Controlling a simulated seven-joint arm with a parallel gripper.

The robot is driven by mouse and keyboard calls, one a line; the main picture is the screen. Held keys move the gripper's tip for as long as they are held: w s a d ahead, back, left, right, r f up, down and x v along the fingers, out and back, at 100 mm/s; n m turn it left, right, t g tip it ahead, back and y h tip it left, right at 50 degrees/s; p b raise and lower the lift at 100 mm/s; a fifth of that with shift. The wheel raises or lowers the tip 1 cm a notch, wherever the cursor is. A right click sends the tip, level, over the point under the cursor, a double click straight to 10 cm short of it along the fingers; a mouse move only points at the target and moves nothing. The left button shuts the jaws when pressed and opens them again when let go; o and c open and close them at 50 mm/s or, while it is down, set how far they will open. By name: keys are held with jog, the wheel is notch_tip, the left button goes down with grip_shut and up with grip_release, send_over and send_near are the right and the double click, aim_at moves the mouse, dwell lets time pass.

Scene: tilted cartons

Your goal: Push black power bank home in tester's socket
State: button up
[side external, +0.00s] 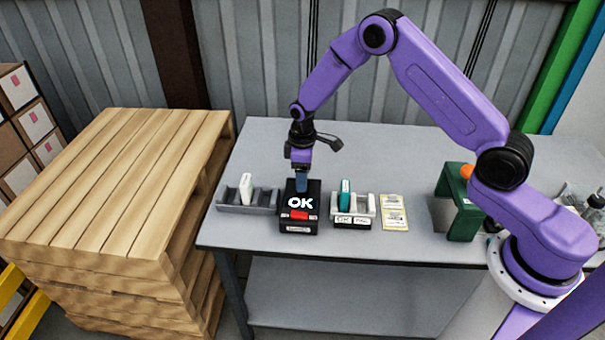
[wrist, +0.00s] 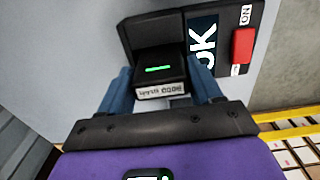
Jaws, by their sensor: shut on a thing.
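The tester (side external: 299,222) is a black box on the grey table, with a lit "OK" display and a red switch on its front. It also shows in the wrist view (wrist: 222,12). My gripper (side external: 301,184) points down at the tester's back part. In the wrist view its blue fingers (wrist: 160,88) are shut on the black power bank (wrist: 174,70), one on each side. The power bank has a lit green bar and a white label. It stands at the tester's socket beside the display; its lower end is hidden, so I cannot tell its depth.
Left of the tester is a grey rack (side external: 232,208) with a white power bank (side external: 246,187). To the right are a white rack (side external: 361,217) with a teal power bank (side external: 345,194), yellow cards (side external: 394,212) and a green stand (side external: 464,218). The table (side external: 280,140) behind is clear.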

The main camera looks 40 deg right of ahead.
jog(key=shift+f, duration=0.5)
dwell(0.4)
jog(key=o, duration=1.1)
jog(key=shift+c, duration=0.2)
jog(key=c, duration=0.4)
jog(key=shift+o, duration=0.2)
jog(key=shift+r, duration=4.05)
jog(key=shift+a, duration=0.1)
